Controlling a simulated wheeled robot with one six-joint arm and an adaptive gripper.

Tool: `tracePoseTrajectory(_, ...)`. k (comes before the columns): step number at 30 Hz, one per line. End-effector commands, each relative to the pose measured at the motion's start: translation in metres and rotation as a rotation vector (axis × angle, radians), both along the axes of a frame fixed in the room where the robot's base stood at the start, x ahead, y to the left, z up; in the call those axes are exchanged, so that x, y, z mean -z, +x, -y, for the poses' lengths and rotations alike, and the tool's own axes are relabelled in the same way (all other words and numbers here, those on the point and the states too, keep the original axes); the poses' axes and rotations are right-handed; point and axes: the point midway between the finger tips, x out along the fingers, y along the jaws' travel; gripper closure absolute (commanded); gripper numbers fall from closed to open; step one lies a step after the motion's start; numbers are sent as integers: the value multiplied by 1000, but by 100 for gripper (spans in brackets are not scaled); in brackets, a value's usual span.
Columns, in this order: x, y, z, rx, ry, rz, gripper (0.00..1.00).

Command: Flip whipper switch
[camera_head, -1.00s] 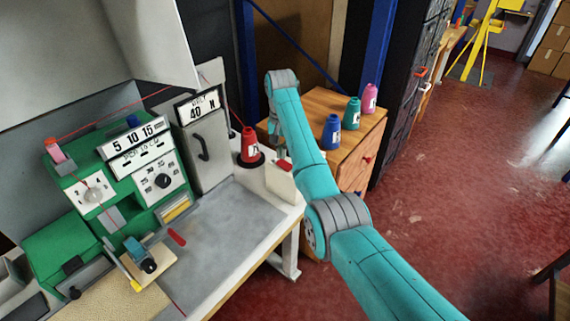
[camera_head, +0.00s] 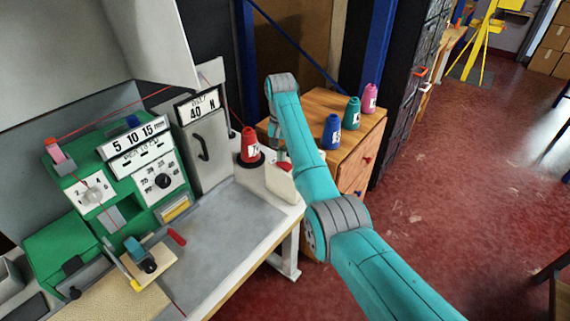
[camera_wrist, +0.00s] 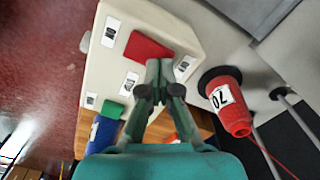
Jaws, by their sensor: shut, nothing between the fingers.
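A cream box (camera_wrist: 120,60) fills the upper middle of the wrist view, with a red paddle (camera_wrist: 147,47) and several small printed labels on it. A green patch (camera_wrist: 112,108) shows at its lower edge; I cannot tell if it belongs to the box. In the head view the cream box (camera_head: 281,183) stands at the table's right end. My gripper (camera_wrist: 159,70) is shut and empty, its tips over the box just below the red paddle. I cannot tell if they touch it. In the head view the arm partly hides the gripper and the paddle.
A red thread cone (camera_head: 249,146) stands close left of the box, and shows close beside my gripper in the wrist view (camera_wrist: 228,100). A wooden cabinet (camera_head: 350,150) with blue, teal and pink cones is behind the arm. The grey tabletop (camera_head: 225,230) is mostly clear.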

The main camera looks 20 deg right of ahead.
Motion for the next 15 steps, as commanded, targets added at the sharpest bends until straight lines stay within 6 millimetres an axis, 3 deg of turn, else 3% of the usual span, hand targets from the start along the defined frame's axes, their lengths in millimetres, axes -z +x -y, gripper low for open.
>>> tracePoseTrajectory(15,7,0,0,0,0,0,100)
